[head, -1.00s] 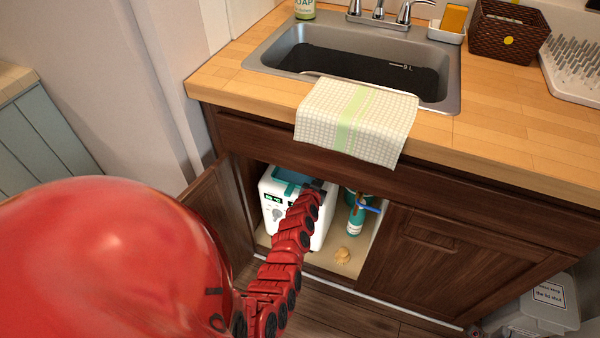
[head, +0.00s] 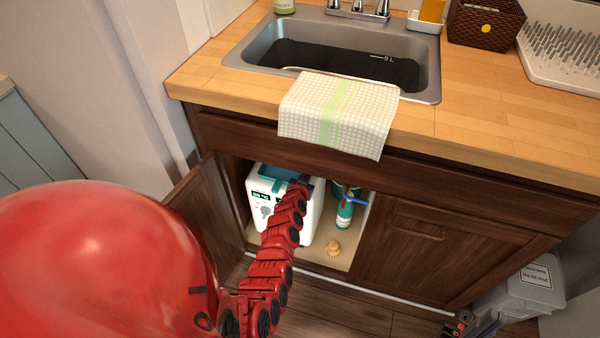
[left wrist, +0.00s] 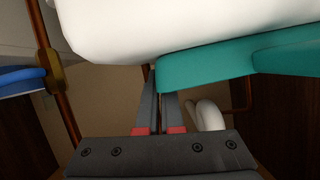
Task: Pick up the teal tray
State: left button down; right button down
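The teal tray (head: 272,171) is on top of a white appliance (head: 262,207) inside the open sink cabinet, partly hidden by my left arm. In the left wrist view the teal tray (left wrist: 225,67) runs right from the fingertips, along the white body. My left gripper (left wrist: 160,85) is at the tray's near end, its fingers close together. The tray covers part of one finger, so I cannot tell whether they grip it. In the head view the left gripper's tips are hard to make out. My right gripper (head: 462,322) is low at the right, its finger gap unclear.
A teal bottle (head: 344,215) with a blue top and a small tan object (head: 332,247) stand right of the appliance. An open door (head: 205,210) bounds the left. A checked towel (head: 338,112) hangs above. A grey bin (head: 530,285) stands at lower right.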

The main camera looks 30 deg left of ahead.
pick_arm(q)
jog(key=shift+r+p, duration=0.55)
jog(key=shift+r, duration=0.45)
jog(key=shift+r+p, duration=0.35)
jog(key=shift+r, duration=0.5)
jog(key=shift+s+d+f, duration=0.1)
jog(key=shift+s+d, duration=0.4)
jog(key=shift+s, duration=0.35)
jog(key=s+d, duration=0.3)
jog(key=s, duration=0.3)
jog(key=s+d+r+p, duration=0.1)
jog(key=s+d, duration=0.2)
jog(key=s, duration=0.3)
jog(key=shift+d+r, duration=0.25)
jog(key=shift+d, duration=0.15)
jog(key=shift+s, duration=0.1)
